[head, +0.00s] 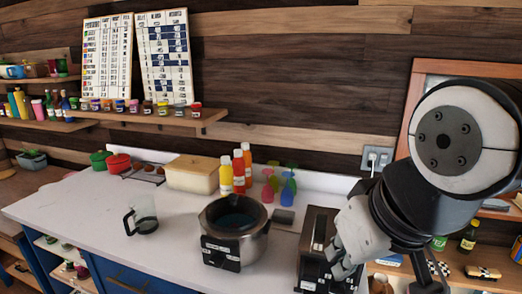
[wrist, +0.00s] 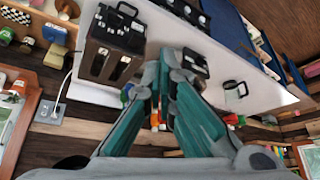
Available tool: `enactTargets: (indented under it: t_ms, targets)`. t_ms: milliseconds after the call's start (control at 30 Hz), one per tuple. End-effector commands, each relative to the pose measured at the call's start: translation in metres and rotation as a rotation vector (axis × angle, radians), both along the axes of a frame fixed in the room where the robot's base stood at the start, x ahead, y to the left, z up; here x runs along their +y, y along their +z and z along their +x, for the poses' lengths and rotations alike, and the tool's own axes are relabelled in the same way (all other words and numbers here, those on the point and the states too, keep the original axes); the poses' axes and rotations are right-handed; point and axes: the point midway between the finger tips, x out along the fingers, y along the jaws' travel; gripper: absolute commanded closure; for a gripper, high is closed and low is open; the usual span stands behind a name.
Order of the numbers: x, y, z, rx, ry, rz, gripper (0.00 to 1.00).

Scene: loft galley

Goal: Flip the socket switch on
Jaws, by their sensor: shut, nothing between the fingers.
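The wall socket (head: 377,158) is a grey plate on the wood wall behind the counter's right end, with a plug and cord at it. It also shows in the wrist view at the left (wrist: 50,112), with a pale cord running up from it. The switch's position is too small to tell. My gripper (head: 345,265) is over the counter's right end, in front of and below the socket and apart from it. In the wrist view my gripper's teal fingers (wrist: 168,62) are shut with nothing between them; the socket lies well to their left.
A dark toaster-like appliance (head: 316,232) stands right beside my gripper. A round cooker (head: 235,228), a glass jug (head: 143,216), sauce bottles (head: 240,165) and a cream box (head: 192,175) are on the white counter (head: 80,208). A wood-framed shelf unit (head: 408,95) borders the socket's right.

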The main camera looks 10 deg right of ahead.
Motion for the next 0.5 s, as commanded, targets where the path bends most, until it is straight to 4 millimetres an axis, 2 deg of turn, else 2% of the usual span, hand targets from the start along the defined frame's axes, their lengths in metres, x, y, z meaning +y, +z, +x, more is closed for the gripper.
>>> enactTargets:
  t_ms: [200,300,367,467,500]
  targets:
    - [0.000,0.000,0.000,0.000,0.000,0.000,1.00]
    - [-0.003,-0.001,0.011,-0.011,-0.011,-0.008,1.00]
    - [-0.008,-0.003,0.029,-0.030,-0.028,-0.020,1.00]
    - [-0.025,-0.008,0.079,-0.087,-0.071,-0.059,1.00]
    - [-0.036,-0.010,0.105,-0.119,-0.093,-0.078,1.00]
